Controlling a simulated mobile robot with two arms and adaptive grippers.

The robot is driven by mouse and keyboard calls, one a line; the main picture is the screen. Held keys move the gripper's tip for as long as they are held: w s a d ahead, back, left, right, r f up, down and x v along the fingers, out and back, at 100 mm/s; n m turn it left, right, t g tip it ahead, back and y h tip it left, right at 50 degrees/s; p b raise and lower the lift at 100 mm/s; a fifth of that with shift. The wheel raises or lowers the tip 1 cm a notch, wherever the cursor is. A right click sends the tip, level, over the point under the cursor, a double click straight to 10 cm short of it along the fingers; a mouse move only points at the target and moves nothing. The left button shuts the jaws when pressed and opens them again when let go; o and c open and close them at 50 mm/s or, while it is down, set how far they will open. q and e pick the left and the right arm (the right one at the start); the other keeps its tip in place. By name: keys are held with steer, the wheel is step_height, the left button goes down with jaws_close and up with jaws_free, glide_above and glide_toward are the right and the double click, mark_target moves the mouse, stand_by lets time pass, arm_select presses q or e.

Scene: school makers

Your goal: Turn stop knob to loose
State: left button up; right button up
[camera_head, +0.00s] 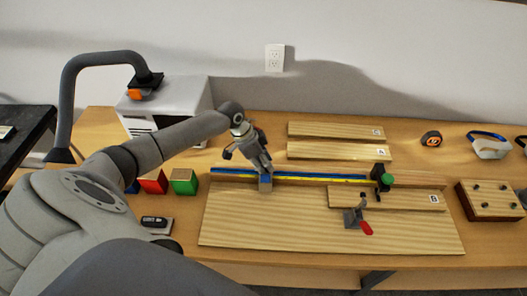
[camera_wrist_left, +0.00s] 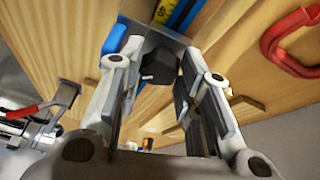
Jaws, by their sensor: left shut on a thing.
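A stop with a blue-grey block (camera_head: 265,185) sits on the blue and yellow rail (camera_head: 320,178), near the rail's left end. My left gripper (camera_head: 262,171) points down onto this stop from above. In the left wrist view, a dark faceted knob (camera_wrist_left: 159,65) stands on a grey metal plate, between the fingers of my left gripper (camera_wrist_left: 160,72). The fingers are shut on the dark knob. In the head view the gripper hides the knob. Its loose or tight state cannot be told. My right gripper is not in view.
A green knob (camera_head: 387,180) on a black block stands at the rail's right end. A red-handled clamp (camera_head: 361,220) is on the board (camera_head: 290,225). Labelled planks (camera_head: 335,130) lie behind. Red and green blocks (camera_head: 185,182) stand left. A tape measure (camera_head: 431,139) lies right.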

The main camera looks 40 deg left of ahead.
arm_select(q)
steer(key=o, duration=1)
steer(key=shift+w, duration=0.1)
steer(key=shift+f, duration=0.1)
steer(key=shift+d, duration=0.1)
steer(key=shift+v, duration=4.15)
